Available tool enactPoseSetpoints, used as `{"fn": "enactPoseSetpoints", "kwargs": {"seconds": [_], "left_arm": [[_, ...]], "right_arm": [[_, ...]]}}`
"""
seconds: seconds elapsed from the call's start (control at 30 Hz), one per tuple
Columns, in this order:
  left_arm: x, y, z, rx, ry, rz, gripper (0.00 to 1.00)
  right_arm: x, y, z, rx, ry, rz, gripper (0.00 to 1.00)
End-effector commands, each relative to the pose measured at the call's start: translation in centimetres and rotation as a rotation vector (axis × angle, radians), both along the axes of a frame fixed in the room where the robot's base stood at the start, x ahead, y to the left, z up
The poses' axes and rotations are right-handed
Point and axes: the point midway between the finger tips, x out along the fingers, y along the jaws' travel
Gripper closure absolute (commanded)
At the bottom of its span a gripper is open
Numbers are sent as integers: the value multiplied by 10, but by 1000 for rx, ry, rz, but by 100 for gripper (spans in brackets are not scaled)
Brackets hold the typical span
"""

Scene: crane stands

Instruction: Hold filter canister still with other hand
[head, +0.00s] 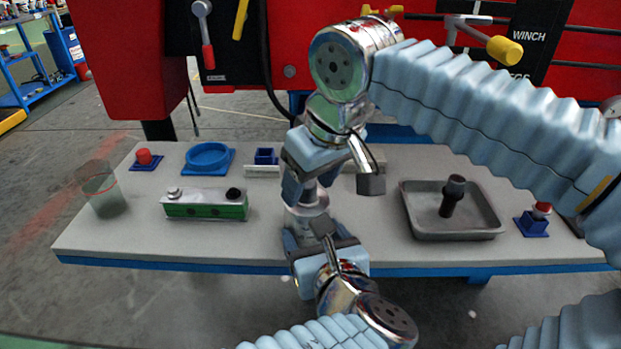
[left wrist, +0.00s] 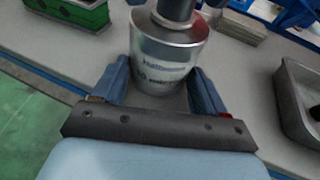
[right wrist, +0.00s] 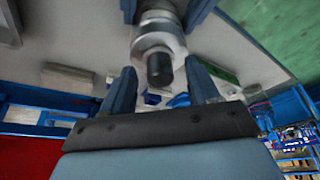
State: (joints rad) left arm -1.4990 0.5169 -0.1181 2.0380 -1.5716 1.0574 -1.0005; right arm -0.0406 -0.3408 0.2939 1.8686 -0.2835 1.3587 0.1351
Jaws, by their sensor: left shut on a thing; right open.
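The filter canister (head: 306,198) is a silver cylinder, mostly hidden between my two grippers in the head view. In the left wrist view the canister (left wrist: 168,62), with lettering on its side, sits between the fingers of my left gripper (left wrist: 160,95). My left gripper (head: 312,228) is shut on it from the near side, above the table's front part. My right gripper (head: 308,186) is above, pointing down at the canister's top. In the right wrist view the canister's dark top knob (right wrist: 160,70) lies between the open fingers of my right gripper (right wrist: 162,88), with gaps on both sides.
A grey tray (head: 455,232) with a dark upright part (head: 453,195) stands at right. A green block (head: 207,206), a blue ring (head: 208,157), a red-topped part (head: 144,157) and a clear cup (head: 104,196) are at left. The red crane panel (head: 420,75) rises behind the table.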

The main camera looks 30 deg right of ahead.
Motion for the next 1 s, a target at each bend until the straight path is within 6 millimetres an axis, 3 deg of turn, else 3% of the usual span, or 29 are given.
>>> {"fn": "enactPoseSetpoints", "kwargs": {"seconds": [0.23,0.73,1.0], "left_arm": [[0,0,0,0,-1,0,69],[0,0,0,0,-1,0,69],[0,0,0,0,-1,0,69]], "right_arm": [[-1,0,3,0,-1,0,40],[-15,-3,44,0,-2,0,40],[-17,-3,47,0,1,0,40]]}}
